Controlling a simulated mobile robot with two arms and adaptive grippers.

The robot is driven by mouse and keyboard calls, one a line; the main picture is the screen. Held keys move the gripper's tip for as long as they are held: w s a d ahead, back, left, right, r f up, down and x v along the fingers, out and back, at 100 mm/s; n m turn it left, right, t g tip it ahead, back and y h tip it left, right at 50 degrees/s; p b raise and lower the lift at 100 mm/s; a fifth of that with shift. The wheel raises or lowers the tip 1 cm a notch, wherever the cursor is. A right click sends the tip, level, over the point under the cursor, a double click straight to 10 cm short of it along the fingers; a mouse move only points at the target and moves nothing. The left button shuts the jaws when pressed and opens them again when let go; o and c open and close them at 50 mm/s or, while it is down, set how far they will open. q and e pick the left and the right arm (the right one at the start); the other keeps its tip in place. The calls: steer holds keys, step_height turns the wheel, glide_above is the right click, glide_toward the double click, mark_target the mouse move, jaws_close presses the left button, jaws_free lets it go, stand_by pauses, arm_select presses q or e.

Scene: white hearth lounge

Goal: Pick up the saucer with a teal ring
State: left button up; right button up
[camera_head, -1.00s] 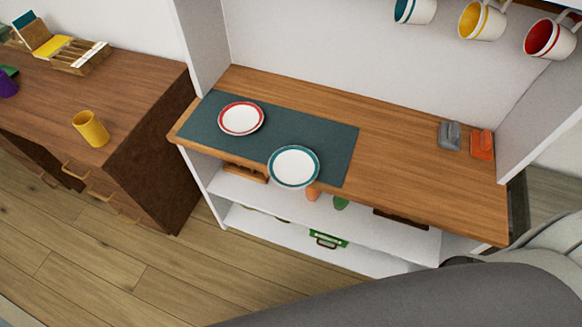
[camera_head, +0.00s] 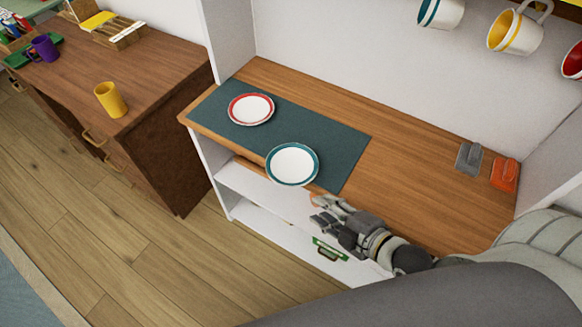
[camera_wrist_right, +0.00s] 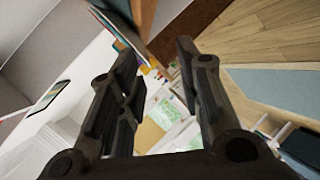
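The saucer with a teal ring (camera_head: 292,164) lies on the dark teal mat (camera_head: 350,150), at its front edge and partly past the counter's front edge. A saucer with a red ring (camera_head: 251,109) lies farther back on the mat. My right gripper (camera_head: 318,211) is in front of the counter, just below and right of the teal-ringed saucer, and apart from it. In the right wrist view its two fingers (camera_wrist_right: 160,85) stand wide apart with nothing between them. My left gripper is not in view.
Mugs hang above the counter, one with a yellow inside (camera_head: 513,31). A grey item (camera_head: 469,157) and an orange item (camera_head: 505,174) stand at the counter's right end. A brown desk on the left holds a yellow mug (camera_head: 110,99). The counter's middle right is clear.

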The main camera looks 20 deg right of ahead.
mark_target(291, 185)
steer(key=w+a+n+p, duration=0.1)
steer(key=w+a, duration=0.4)
steer(key=w, duration=0.4)
steer(key=shift+w+f+t+p, duration=0.25)
steer(key=shift+f+t+p, duration=0.05)
steer(key=shift+f, duration=0.1)
jaws_close()
